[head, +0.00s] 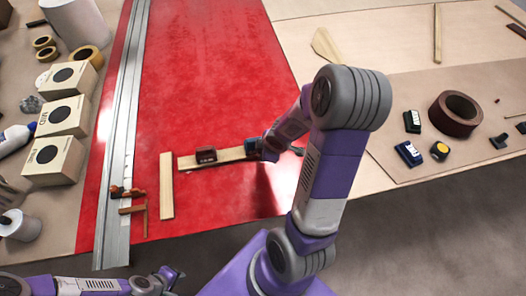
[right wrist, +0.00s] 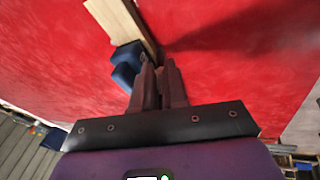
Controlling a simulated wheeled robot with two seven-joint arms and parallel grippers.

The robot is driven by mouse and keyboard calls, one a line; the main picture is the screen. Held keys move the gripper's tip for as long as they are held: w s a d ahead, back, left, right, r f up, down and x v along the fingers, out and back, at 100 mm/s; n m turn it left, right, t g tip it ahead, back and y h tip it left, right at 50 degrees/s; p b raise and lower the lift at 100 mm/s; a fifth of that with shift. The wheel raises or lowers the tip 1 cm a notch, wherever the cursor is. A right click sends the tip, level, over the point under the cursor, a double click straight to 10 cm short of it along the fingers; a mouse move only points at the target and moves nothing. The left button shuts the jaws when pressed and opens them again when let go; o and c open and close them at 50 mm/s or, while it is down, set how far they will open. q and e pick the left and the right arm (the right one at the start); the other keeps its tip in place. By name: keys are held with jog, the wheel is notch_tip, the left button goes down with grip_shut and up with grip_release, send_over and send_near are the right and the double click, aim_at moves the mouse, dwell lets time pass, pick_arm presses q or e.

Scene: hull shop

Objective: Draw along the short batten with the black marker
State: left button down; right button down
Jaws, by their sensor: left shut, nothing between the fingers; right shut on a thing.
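A pale wooden batten (head: 228,155) lies crosswise on the red panel. A dark red block (head: 206,155) sits on it near its left end and a blue block (head: 251,146) near its right. A second pale batten (head: 166,185) lies upright in the picture just left of it; I cannot tell which is the short one. My right gripper (head: 268,149) is shut on the blue block, which shows at its fingertips (right wrist: 157,66) in the right wrist view. My left gripper (head: 177,275) is shut and empty near the front edge. I cannot make out a black marker.
A metal rail (head: 121,130) runs along the panel's left side, with an orange-brown clamp (head: 127,192) near its front end. Boxes (head: 62,116) and tape rolls stand at left. A dark ring (head: 455,113) and several small blocks lie at right. The upper red panel (head: 210,60) is clear.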

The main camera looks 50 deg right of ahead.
jog(key=shift+s+d, duration=0.1)
jog(key=shift+s+d+p, duration=0.4)
jog(key=shift+d+p, duration=0.2)
jog(key=shift+p, duration=0.05)
jog(key=shift+s+d+p, duration=0.4)
jog(key=shift+d+p, duration=0.15)
jog(key=shift+s+d+p, duration=0.45)
jog(key=shift+d+p, duration=0.2)
jog(key=shift+p, duration=0.1)
jog(key=shift+s+d, duration=0.1)
jog(key=shift+d, duration=0.05)
jog(key=shift+s+d+p, duration=0.25)
jog(key=shift+d+p, duration=0.15)
jog(key=shift+p, duration=0.15)
jog(key=shift+s+d, duration=0.1)
jog(key=shift+d, duration=0.05)
